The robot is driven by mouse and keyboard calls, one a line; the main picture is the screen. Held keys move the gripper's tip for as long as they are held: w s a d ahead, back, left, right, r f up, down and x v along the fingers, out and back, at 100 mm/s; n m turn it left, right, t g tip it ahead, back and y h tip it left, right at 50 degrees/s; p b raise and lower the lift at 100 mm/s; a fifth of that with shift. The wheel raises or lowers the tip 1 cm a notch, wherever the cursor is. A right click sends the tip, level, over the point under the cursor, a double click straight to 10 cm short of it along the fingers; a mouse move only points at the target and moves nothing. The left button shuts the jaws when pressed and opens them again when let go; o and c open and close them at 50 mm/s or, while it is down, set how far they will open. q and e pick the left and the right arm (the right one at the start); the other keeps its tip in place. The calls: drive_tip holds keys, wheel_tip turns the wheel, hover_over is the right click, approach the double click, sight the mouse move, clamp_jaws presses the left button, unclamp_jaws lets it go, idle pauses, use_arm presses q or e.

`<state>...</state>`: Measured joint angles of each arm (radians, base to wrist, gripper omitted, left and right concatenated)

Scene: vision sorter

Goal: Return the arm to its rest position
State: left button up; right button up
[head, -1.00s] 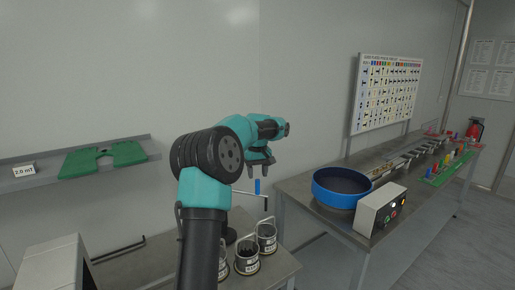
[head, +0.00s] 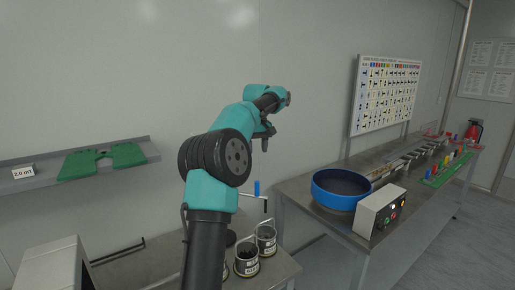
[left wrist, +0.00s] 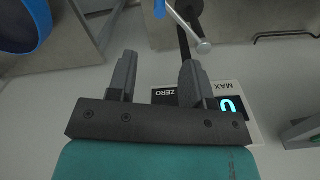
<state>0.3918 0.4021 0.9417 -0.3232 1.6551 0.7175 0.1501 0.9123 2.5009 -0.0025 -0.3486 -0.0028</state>
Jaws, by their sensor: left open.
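My left arm rises from the lower middle of the head view. My left gripper (head: 266,137) is raised above the small bench, to the left of the blue bowl (head: 341,187), and looks empty. In the left wrist view its two fingers (left wrist: 155,82) stand apart with nothing between them. Behind the right finger a black-and-white panel (left wrist: 205,108) shows the words ZERO and MAX. My right gripper is in neither view.
A blue-handled crank (head: 257,189) and several labelled cups (head: 246,262) are on the small bench below. A control box (head: 381,211) stands by the bowl on the long table. A wall shelf (head: 20,180) with a green piece (head: 103,161) is on the left.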

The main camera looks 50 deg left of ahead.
use_arm(q)
drive_tip(key=w+d+f+m+h, duration=0.1)
drive_tip(key=w+d+f+m, duration=0.15)
drive_tip(key=d+f, duration=0.55)
drive_tip(key=w+d+f+m, duration=0.1)
drive_tip(key=w+d+f, duration=0.25)
drive_tip(key=f, duration=0.95)
drive_tip(key=w+d+f+m+h, duration=0.15)
drive_tip(key=w+d+f, duration=0.3)
drive_tip(key=f, duration=0.55)
drive_tip(key=s+d+f+m, duration=0.2)
drive_tip(key=d+f, duration=0.4)
drive_tip(key=f, duration=0.1)
drive_tip(key=s+d+f+m, duration=0.1)
drive_tip(key=s+d+f, duration=0.2)
drive_tip(key=d+f, duration=0.4)
drive_tip(key=s+d+f+m, duration=0.1)
drive_tip(key=s+d+f, duration=0.3)
drive_tip(key=s, duration=0.3)
drive_tip(key=s+d+f+m+h, duration=0.1)
drive_tip(key=s+d+f, duration=0.3)
drive_tip(key=s+d, duration=0.2)
drive_tip(key=s+d+f+m, duration=0.1)
drive_tip(key=s+d+f, duration=0.2)
drive_tip(key=s, duration=0.6)
drive_tip(key=shift+d+f+t, duration=0.4)
drive_tip(key=shift+d, duration=0.55)
